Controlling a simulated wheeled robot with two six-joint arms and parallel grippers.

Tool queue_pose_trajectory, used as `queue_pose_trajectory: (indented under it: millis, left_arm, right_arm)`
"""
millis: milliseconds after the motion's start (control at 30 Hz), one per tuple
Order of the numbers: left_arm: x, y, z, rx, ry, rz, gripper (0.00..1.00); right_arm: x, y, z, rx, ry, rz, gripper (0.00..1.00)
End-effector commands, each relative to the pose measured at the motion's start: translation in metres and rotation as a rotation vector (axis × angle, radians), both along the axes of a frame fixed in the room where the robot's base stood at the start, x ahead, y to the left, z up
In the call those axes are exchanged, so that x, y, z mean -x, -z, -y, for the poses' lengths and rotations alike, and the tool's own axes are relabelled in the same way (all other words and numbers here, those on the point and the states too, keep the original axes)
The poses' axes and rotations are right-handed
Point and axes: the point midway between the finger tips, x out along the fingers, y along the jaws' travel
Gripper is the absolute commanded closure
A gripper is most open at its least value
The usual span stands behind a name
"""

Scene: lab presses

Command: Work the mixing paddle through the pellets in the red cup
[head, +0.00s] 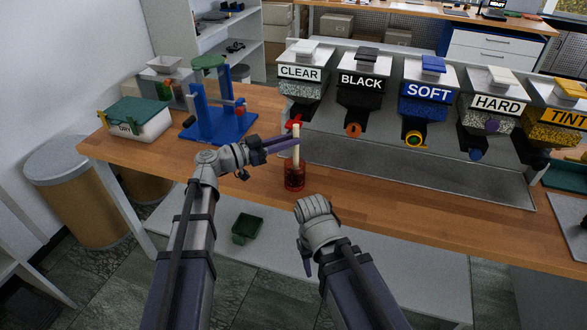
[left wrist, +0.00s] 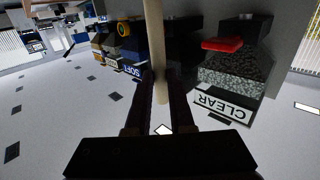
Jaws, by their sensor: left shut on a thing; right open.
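The red cup (head: 294,180) stands on the wooden bench near its front edge, with dark pellets showing through its wall. The pale mixing paddle (head: 296,150) stands nearly upright, its lower end inside the cup. My left gripper (head: 294,143) is shut on the paddle's shaft above the cup rim. In the left wrist view the shaft (left wrist: 157,45) runs between the two dark fingers. The paddle's tip is hidden in the cup. My right gripper (head: 307,266) hangs low in front of the bench, open, away from the cup; its fingers are partly hidden.
A row of dispensers labelled CLEAR (head: 300,74), BLACK (head: 361,82), SOFT (head: 428,92), HARD (head: 494,104) and TINT stands behind the cup. A blue press (head: 222,125) and a green-lidded box (head: 139,118) are at left. Bench to the cup's right is clear.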

Motion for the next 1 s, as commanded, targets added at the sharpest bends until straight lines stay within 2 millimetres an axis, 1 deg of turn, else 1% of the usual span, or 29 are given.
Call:
queue_pose_trajectory:
  millis: [33,100,400,567,800,1000]
  left_arm:
    - [-0.001,-0.011,0.002,0.0,0.001,0.0,1.0]
    - [-0.002,-0.014,0.003,0.0,0.0,0.0,1.0]
    - [-0.002,-0.011,0.004,0.0,0.0,0.0,1.0]
    - [-0.003,-0.003,0.0,0.0,-0.001,0.0,1.0]
    - [-0.006,0.019,-0.011,0.0,-0.001,0.0,1.0]
    - [-0.006,0.018,-0.012,0.0,0.0,0.0,1.0]
  right_arm:
    - [0.0,-0.011,0.0,0.0,0.0,0.0,0.5]
    - [0.0,-0.014,0.0,0.0,0.0,0.0,0.5]
    - [0.0,-0.011,0.0,0.0,0.0,0.0,0.5]
    - [0.0,-0.003,0.0,0.0,0.0,0.0,0.5]
    - [0.0,0.019,0.0,0.0,0.0,0.0,0.5]
    - [0.0,0.018,0.0,0.0,0.0,0.0,0.5]
